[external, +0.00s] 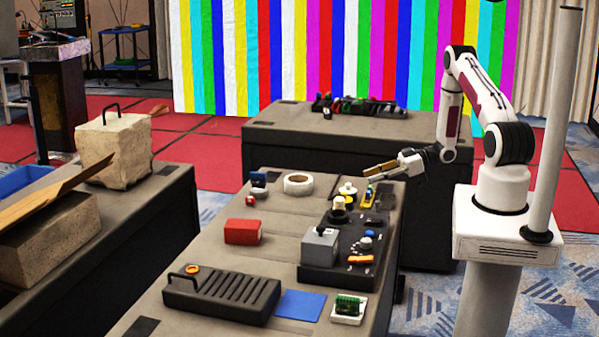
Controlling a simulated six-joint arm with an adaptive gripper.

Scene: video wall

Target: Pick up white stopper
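A small off-white, stopper-like piece (338,203) stands upright on a dark round base at the far end of the black panel. Just behind it is a low white round piece with a yellow part (348,188). I cannot tell for sure which is the white stopper. My gripper (368,171) reaches in from the right above the far right of the table, pointing left. It is above and to the right of both pieces and apart from them. Its fingers are too small to tell how far they are open, and nothing is clearly held.
The black panel (332,277) carries a grey box (320,246) and small knobs. A yellow item (368,195) stands near below my gripper. A white ring (298,184), red block (242,231), black ribbed case (222,296), blue sheet (300,305) and green board (348,305) lie around.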

